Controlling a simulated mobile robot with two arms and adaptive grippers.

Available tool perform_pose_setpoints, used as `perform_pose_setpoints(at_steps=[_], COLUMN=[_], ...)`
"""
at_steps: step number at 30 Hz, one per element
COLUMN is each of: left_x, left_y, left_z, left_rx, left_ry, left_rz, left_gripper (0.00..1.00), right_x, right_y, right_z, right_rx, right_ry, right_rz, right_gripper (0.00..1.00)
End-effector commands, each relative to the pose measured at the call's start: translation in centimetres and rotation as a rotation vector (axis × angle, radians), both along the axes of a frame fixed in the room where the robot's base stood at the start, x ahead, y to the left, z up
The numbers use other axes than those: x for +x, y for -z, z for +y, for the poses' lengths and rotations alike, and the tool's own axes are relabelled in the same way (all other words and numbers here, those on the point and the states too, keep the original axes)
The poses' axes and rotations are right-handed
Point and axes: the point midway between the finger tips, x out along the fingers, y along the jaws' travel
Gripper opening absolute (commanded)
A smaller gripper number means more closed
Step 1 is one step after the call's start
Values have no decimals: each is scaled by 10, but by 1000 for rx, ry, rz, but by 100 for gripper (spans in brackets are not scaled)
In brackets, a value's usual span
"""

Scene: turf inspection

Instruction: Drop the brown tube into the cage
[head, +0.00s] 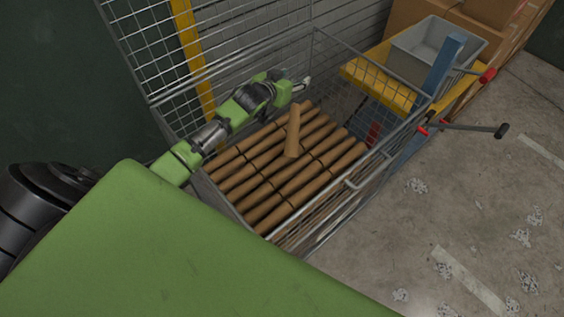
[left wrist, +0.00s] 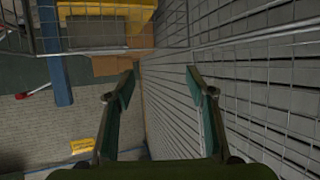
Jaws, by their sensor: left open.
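The wire cage (head: 350,60) holds rows of brown tubes (head: 262,178) lying side by side. One brown tube (head: 293,132) is at a different angle above the rows, tilted, with its upper end just below my left gripper. I cannot tell whether it rests on the others or is in the air. My left gripper (head: 303,86) is over the cage's far side, open and apart from that tube. In the left wrist view, the two fingers (left wrist: 160,72) are spread wide with nothing between them. My right gripper is not in view.
A yellow shelf (head: 385,75) with a grey bin (head: 432,48) stands beyond the cage, by a blue post (head: 446,62). Cardboard boxes (head: 490,12) are behind. A mesh fence with a yellow post (head: 190,40) rises behind the cage. Concrete floor (head: 460,190) at right has scattered pale litter.

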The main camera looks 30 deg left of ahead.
Motion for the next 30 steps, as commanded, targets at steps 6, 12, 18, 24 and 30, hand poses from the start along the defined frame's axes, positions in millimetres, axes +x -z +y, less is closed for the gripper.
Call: perform_pose_setpoints(at_steps=[6,12,18,24,30], left_x=[-28,-60,-88,-102,-104], left_y=[-11,-24,-36,-43,-44], left_z=[-1,-2,-3,-3,-3], left_rx=[2,2,2,2,2], left_ry=[2,2,1,1,1], left_rz=[-1,-1,0,-1,-1], left_gripper=[50,50,50,50,50], right_x=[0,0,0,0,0], right_y=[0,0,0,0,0], right_z=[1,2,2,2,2], right_rx=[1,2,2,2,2], right_ry=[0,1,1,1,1], right_rz=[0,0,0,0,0], right_gripper=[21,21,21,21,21])
